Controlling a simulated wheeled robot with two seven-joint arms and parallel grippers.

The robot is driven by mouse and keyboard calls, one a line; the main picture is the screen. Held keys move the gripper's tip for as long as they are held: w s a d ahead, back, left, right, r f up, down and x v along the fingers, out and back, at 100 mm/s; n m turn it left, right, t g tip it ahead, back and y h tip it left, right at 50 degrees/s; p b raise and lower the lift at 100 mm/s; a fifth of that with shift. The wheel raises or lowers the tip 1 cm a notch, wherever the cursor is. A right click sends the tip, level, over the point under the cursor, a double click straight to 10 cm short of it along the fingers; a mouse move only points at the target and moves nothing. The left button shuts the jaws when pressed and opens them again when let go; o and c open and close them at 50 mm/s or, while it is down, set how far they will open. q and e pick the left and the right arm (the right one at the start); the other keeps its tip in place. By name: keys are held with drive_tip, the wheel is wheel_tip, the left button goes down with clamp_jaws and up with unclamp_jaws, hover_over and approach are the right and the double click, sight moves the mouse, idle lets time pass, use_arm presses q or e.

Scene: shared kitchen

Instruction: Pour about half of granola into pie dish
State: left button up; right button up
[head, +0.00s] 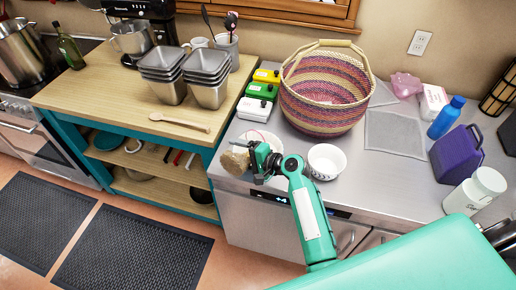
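My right gripper (254,158) is at the front left edge of the steel counter and seems closed around a small tan-brown rounded thing, probably the granola container (235,161). It is tilted, with its end toward the left, and its details are too small to tell. A pale round dish (262,137), possibly the pie dish, lies just behind the gripper and is partly hidden by it. A white fluted bowl (327,160) stands to the right of the gripper. I cannot tell whether granola is in either one. My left gripper is not in view.
A striped basket (322,100) stands behind the white bowl, with yellow, green and white boxes (258,95) to its left. A blue bottle (446,117), purple jug (456,154) and white jar (475,190) are at right.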

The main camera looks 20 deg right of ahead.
drive_tip(key=shift+w+d+r+m+y+p, duration=0.2)
drive_tip(key=shift+w+d+r+m+p, duration=0.3)
drive_tip(key=shift+p, duration=0.55)
drive_tip(key=shift+w+d+r+m+y+p, duration=0.1)
drive_tip(key=shift+d+r+m+y+p, duration=0.1)
drive_tip(key=shift+r+m+p, duration=0.55)
idle(2.5)
drive_tip(key=shift+w+d+r+m+g+y+p, duration=0.2)
drive_tip(key=shift+w+d+r+m+p, duration=0.2)
drive_tip(key=shift+p, duration=0.4)
drive_tip(key=shift+w+d+r+m+g+y+p, duration=0.15)
drive_tip(key=shift+d+r+m+g+y+p, duration=0.1)
drive_tip(key=shift+r+m+p, duration=0.4)
idle(2.2)
